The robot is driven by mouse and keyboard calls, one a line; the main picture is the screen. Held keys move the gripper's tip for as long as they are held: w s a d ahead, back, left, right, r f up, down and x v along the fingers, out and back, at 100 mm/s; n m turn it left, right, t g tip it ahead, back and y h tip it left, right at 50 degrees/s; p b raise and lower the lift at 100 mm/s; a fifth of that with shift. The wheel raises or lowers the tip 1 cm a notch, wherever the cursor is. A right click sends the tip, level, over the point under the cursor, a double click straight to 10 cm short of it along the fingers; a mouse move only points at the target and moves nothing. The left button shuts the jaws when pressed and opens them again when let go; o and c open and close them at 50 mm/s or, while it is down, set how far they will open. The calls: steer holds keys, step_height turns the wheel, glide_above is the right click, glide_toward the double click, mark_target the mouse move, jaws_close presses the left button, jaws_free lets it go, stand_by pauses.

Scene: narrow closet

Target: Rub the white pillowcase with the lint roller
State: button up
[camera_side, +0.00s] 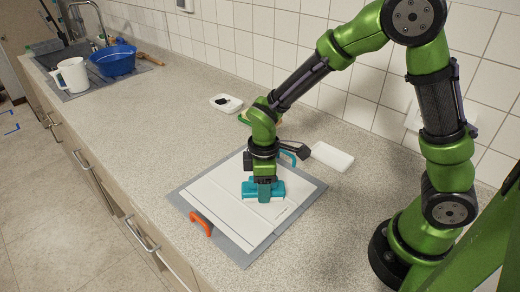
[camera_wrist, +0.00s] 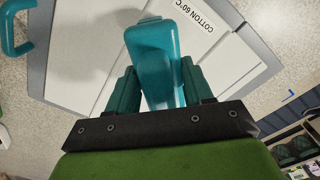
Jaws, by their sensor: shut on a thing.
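My gripper (camera_side: 264,188) points down over the middle of a white, flat, folded piece (camera_side: 222,203), which looks like the pillowcase. It lies on a grey board and has seams and a "COTTON 60°C" label in the wrist view (camera_wrist: 215,55). My gripper is shut on a teal tool (camera_side: 276,188), which looks like the lint roller. Its teal body (camera_wrist: 160,55) shows between the two fingers in the wrist view. The tool is at or just above the white surface; I cannot tell if they touch. The far part of the tool is hidden.
The grey board (camera_side: 245,250) has an orange handle (camera_side: 201,224) in front and a teal handle (camera_side: 288,153) behind. A white slab (camera_side: 332,157) lies right; a white dish (camera_side: 226,102) stands behind. A blue basin (camera_side: 115,60) and white jug (camera_side: 73,75) stand by the sink.

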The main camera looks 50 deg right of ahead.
steer(key=shift+w+a, duration=0.25)
steer(key=shift+w+d, duration=0.1)
steer(key=shift+w, duration=6.6)
steer(key=shift+s, duration=6.95)
steer(key=shift+r, duration=4.05)
